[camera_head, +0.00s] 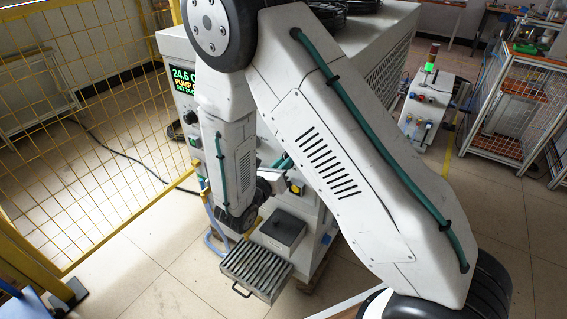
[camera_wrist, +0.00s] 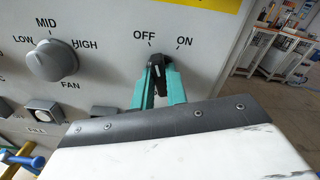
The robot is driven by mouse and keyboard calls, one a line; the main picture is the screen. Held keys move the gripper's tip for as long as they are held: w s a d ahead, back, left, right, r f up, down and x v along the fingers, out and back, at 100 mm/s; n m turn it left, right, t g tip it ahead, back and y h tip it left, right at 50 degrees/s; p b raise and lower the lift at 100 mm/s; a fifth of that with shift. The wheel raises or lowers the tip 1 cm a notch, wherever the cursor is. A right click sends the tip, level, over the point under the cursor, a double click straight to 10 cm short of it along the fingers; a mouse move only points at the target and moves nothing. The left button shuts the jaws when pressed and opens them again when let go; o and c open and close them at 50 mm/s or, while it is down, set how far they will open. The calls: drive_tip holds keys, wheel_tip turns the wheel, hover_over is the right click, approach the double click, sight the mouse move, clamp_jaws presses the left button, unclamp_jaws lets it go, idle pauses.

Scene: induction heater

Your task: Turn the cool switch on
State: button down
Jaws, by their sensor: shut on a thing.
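The cool switch (camera_wrist: 157,62) is a small black knob on the grey front panel, with OFF printed to its upper left and ON to its upper right. It stands close to upright in the wrist view; its exact pointing is hard to tell. My gripper (camera_wrist: 160,76) has its teal fingers on either side of the knob and is shut on it. In the head view the switch is hidden behind my arm, and only a bit of teal near the panel shows.
A grey fan knob (camera_wrist: 52,60) marked LOW, MID and HIGH sits left of the switch, with push buttons (camera_wrist: 44,110) below. The cabinet (camera_head: 175,45) has a lit display (camera_head: 186,82). A yellow mesh fence (camera_head: 95,130) stands left; a slatted tray (camera_head: 257,269) lies low in front.

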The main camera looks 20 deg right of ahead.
drive_tip(key=shift+s+d+m, duration=0.1)
drive_tip(key=shift+m, duration=2.35)
drive_tip(key=shift+s+m, duration=0.1)
drive_tip(key=shift+m, duration=2.35)
drive_tip(key=c, duration=1.4)
unclamp_jaws()
drive_tip(key=v, duration=0.7)
drive_tip(key=shift+s+a, duration=0.25)
drive_tip(key=shift+a, duration=0.05)
drive_tip(key=shift+f, duration=0.1)
